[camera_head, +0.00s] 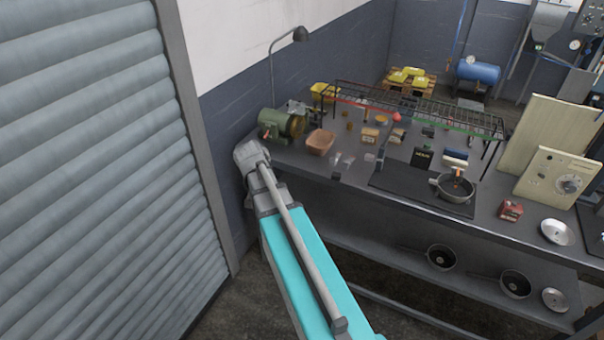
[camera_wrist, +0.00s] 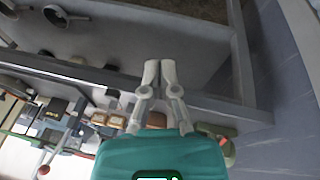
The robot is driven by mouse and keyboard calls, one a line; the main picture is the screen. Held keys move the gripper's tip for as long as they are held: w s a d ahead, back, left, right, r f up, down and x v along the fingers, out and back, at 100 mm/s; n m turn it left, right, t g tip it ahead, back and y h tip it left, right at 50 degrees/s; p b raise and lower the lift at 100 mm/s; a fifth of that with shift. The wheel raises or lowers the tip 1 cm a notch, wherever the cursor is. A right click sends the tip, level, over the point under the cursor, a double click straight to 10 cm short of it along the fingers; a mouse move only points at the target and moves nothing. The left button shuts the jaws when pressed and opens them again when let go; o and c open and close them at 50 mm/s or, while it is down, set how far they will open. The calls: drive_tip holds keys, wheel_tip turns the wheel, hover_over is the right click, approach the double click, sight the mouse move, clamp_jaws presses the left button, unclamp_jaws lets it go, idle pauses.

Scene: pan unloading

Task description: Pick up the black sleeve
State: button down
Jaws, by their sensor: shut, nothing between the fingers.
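A dark box-like item with pale lettering (camera_head: 422,158) stands on the workbench, left of the pan; it may be the black sleeve, but it is too small to be sure. A dark lettered item also shows in the wrist view (camera_wrist: 50,134), at the lower left. My gripper (camera_wrist: 160,68) is shut and empty, in the middle of the wrist view. It is apart from the dark item, near the bench's front edge and lower frame. I cannot make out the gripper in the head view, where my teal arm reaches toward the bench's left end.
A pan (camera_head: 455,188) stands on the dark mat (camera_head: 400,184). A green motor (camera_head: 282,124) and an orange-brown bin (camera_head: 320,142) stand at the bench's left. A wire rack (camera_head: 420,106) spans the back. More pans (camera_head: 441,257) sit on the lower shelf. A shutter (camera_head: 80,170) fills the left.

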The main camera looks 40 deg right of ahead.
drive_tip(key=s+a+n+y, duration=0.1)
drive_tip(key=s+a+n, duration=0.1)
drive_tip(key=a, duration=0.4)
drive_tip(key=s+a+n+y, duration=0.1)
drive_tip(key=s+a+n, duration=0.2)
drive_tip(key=a+n, duration=0.2)
drive_tip(key=s+a+f+n+y, duration=0.1)
drive_tip(key=s+a+n, duration=0.2)
drive_tip(key=a, duration=0.5)
drive_tip(key=shift+y, duration=0.4)
